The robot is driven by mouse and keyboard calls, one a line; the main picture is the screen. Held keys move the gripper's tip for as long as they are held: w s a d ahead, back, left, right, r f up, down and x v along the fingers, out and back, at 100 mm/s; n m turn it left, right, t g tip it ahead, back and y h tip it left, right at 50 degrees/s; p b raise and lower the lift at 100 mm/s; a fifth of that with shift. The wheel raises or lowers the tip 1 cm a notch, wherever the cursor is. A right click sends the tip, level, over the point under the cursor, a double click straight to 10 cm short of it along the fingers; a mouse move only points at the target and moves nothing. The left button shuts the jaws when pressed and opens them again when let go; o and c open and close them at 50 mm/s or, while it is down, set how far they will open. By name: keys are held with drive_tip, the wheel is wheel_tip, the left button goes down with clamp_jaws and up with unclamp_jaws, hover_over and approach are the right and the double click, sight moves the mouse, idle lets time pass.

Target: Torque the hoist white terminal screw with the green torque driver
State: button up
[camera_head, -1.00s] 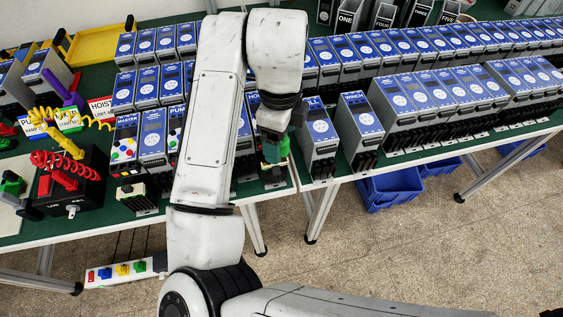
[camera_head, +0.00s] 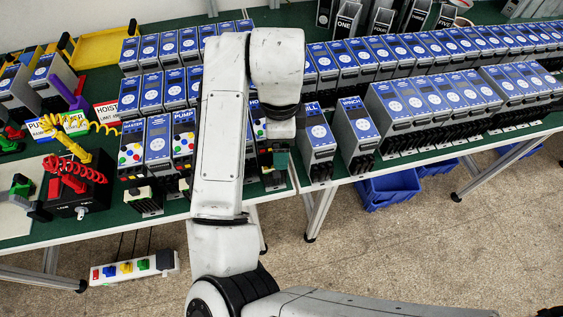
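My gripper (camera_head: 279,146) hangs at the front of the row, right of my arm, pointing down. A green piece, which looks like the green torque driver (camera_head: 281,160), sits at its fingertips; the fingers are mostly hidden, but it appears held. The hoist soft starter (camera_head: 253,97) stands just behind and left of my gripper, with only part of its blue label showing beside my arm. Its front terminals and the white terminal screw are hidden or too small to make out. I cannot tell whether the driver's tip touches anything.
The pump unit (camera_head: 184,135) and master unit (camera_head: 131,148) stand left of my arm, the winch unit (camera_head: 356,122) to the right. A black box with coiled leads (camera_head: 76,190) is at the left. A power strip (camera_head: 133,268) and a blue bin (camera_head: 388,187) are below the green table (camera_head: 225,208).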

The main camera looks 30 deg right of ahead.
drive_tip(key=n+p, duration=0.2)
drive_tip(key=shift+r+n+p, duration=0.25)
drive_tip(key=shift+n+p, duration=0.05)
drive_tip(key=shift+n, duration=0.1)
drive_tip(key=shift+f+n+p, duration=0.25)
drive_tip(key=shift+n+p, duration=0.1)
drive_tip(key=shift+n, duration=0.55)
drive_tip(key=n+p, duration=0.2)
drive_tip(key=shift+s+r+n, duration=0.1)
drive_tip(key=shift+r+n, duration=0.15)
drive_tip(key=shift+n, duration=0.05)
drive_tip(key=shift+f+n+p, duration=0.25)
drive_tip(key=shift+n+p, duration=0.3)
drive_tip(key=shift+n, duration=0.45)
